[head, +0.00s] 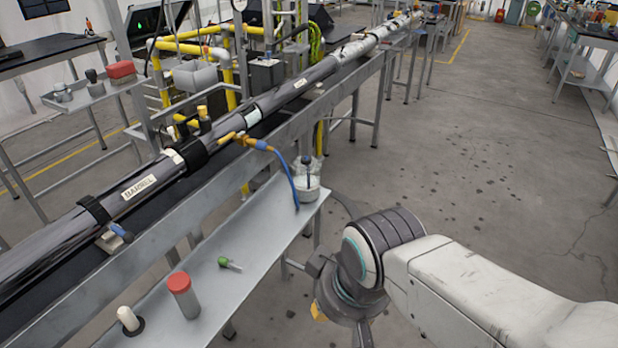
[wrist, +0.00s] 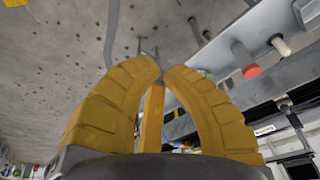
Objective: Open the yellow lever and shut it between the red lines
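A yellow lever-like handle (head: 228,137) sits beside the long dark barrel tube, at a brass fitting with a blue hose (head: 284,172). Other small yellow parts (head: 202,112) stand on the tube's far side, so I cannot tell for certain which is the task's lever or how far it is turned. No red lines can be made out. My gripper (wrist: 162,70) has yellow fingers whose tips come together with nothing seen between them. In the head view it hangs right of the shelf, apart from the handle, mostly hidden by my wrist.
The metal shelf (head: 245,240) below the tube holds a red-capped cylinder (head: 184,296), a white-topped peg (head: 128,319), a green-handled tool (head: 228,263) and a pale container (head: 308,188). The tube's long metal frame runs behind it.

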